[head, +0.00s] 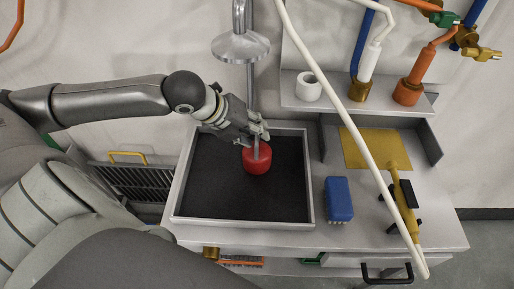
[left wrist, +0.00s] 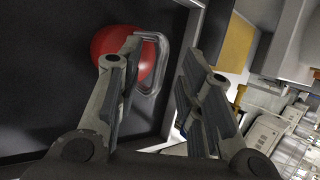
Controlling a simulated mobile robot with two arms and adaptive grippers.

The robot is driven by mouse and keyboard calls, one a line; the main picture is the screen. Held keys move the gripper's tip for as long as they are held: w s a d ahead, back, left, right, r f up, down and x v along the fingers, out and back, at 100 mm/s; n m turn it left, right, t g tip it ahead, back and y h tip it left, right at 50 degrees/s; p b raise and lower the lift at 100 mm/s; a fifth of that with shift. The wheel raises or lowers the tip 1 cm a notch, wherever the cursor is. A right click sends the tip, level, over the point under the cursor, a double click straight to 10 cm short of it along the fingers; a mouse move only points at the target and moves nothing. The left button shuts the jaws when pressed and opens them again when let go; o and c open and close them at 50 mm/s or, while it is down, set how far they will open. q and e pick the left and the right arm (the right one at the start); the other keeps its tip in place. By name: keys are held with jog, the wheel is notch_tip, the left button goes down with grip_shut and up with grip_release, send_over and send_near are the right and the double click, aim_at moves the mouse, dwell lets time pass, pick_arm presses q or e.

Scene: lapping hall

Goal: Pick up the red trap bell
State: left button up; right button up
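The red trap bell (head: 257,161) is a rounded red body with a grey metal loop handle, standing in the dark-floored tray (head: 240,221). In the left wrist view the bell (left wrist: 112,42) is at the upper left, partly hidden by one finger. Its handle (left wrist: 163,62) shows beside that finger's tip, on the side facing the gap. My left gripper (head: 258,131) is at the handle's top. In the left wrist view its fingers (left wrist: 162,50) are apart, with a clear gap to the other finger. My right gripper is not in view.
A blue box (head: 339,198) sits right of the tray. A yellow plate (head: 372,148) and a yellow tool (head: 403,200) lie farther right. A shower-like metal head (head: 240,46) hangs behind the gripper. A long white pipe (head: 350,130) crosses the right side.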

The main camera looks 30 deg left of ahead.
pick_arm(q)
jog(key=shift+x, duration=1.2)
jog(key=shift+c, duration=0.2)
grip_shut()
